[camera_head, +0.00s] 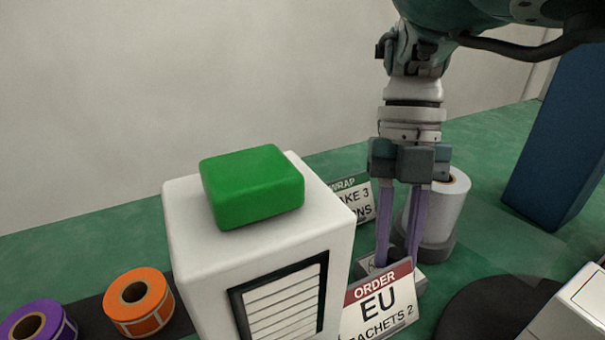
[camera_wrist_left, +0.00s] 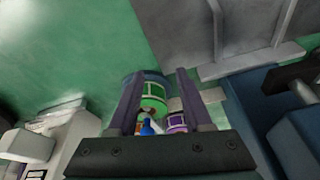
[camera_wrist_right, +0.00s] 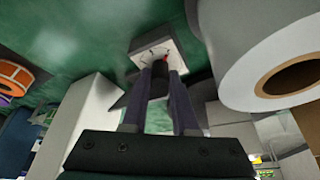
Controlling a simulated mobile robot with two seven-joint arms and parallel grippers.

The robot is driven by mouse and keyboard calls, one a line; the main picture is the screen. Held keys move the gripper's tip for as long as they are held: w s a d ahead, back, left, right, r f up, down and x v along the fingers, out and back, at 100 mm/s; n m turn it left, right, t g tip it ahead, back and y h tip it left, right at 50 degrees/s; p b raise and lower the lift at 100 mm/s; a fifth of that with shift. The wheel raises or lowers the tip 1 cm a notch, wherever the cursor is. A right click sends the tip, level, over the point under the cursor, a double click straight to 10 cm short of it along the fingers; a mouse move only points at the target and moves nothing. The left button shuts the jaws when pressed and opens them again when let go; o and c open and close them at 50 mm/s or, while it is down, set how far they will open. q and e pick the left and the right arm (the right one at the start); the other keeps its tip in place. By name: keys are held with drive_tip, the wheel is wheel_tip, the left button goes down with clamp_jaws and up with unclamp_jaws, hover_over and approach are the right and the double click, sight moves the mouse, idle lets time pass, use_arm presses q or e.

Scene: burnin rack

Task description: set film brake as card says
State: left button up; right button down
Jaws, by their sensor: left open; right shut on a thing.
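My right gripper (camera_head: 399,255) points down behind the order card (camera_head: 378,305), beside the film roll (camera_head: 452,212). In the right wrist view its fingers (camera_wrist_right: 161,80) are shut on a dark knob (camera_wrist_right: 158,84) on a small pale box (camera_wrist_right: 150,50), which looks like the film brake. A little red shows beside the knob; its scale cannot be read. The order card reads "ORDER EU" and "SACHETS 2". A green-headed card (camera_head: 352,198) behind is partly hidden; "WRAP" and "AKE 3" show. My left gripper (camera_wrist_left: 158,100) shows only in its wrist view, open, over rolls.
A white machine with a green block (camera_head: 252,186) on top stands left of the cards. Orange (camera_head: 138,302) and purple (camera_head: 38,325) label rolls lie at the lower left. A blue post (camera_head: 560,140) stands at the right. A dark round plate (camera_head: 490,310) lies at the front right.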

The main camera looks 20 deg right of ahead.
idle(0.4)
drive_tip(key=c, duration=1)
unclamp_jaws()
drive_tip(key=shift+o, duration=0.2)
use_arm(q)
drive_tip(key=shift+f+b, duration=0.4)
use_arm(e)
drive_tip(key=v, duration=1)
use_arm(q)
drive_tip(key=shift+d, duration=0.1)
